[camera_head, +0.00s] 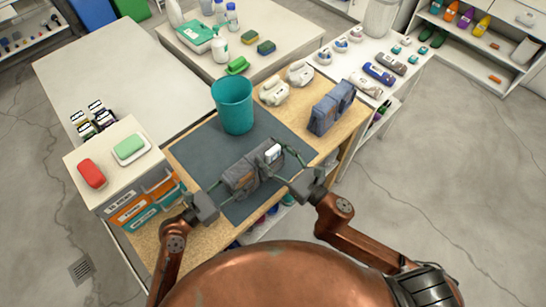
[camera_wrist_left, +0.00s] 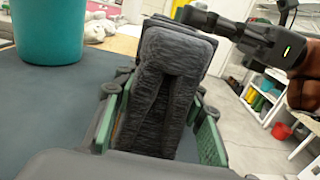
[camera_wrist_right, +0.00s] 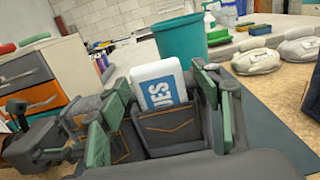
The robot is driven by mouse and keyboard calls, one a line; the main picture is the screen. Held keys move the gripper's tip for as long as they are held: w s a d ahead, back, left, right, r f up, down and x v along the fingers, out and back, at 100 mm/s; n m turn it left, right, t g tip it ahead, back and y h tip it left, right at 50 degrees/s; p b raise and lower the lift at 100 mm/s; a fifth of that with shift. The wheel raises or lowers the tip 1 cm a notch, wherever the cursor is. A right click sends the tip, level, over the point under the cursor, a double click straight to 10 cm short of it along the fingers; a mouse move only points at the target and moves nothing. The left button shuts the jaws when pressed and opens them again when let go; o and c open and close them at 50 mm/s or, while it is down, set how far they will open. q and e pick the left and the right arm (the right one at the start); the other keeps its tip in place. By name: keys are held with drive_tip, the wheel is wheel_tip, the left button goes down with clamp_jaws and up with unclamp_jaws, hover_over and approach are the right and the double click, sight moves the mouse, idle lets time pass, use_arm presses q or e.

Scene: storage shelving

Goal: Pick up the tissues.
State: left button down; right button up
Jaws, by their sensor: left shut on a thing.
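A grey denim pocket organizer (camera_head: 238,176) stands on the dark mat; it also shows in the left wrist view (camera_wrist_left: 165,85). A white tissue pack (camera_head: 273,153) with a blue label sits upright in one pocket, its top sticking out; it shows in the right wrist view (camera_wrist_right: 158,85). My left gripper (camera_head: 224,192) is shut on the organizer's left end, a finger on each side. My right gripper (camera_head: 289,158) is open, its fingers spread on either side of the pack and its pocket, with gaps between. The pack's lower part is hidden in the pocket.
A teal bin (camera_head: 233,104) stands behind the organizer on the mat (camera_head: 190,150). Another denim organizer (camera_head: 332,106) and two pale shoe-like items (camera_head: 274,91) are at the back right. A drawer unit (camera_head: 105,165) with a red and a green box stands left.

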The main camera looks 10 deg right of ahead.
drive_tip(key=c, duration=1)
drive_tip(key=shift+o, duration=0.2)
drive_tip(key=shift+r, duration=0.1)
wheel_tip(320, 180, up, 10)
drive_tip(key=shift+f, duration=0.1)
use_arm(q)
drive_tip(key=c, duration=1.2)
unclamp_jaws()
drive_tip(key=shift+o, duration=0.2)
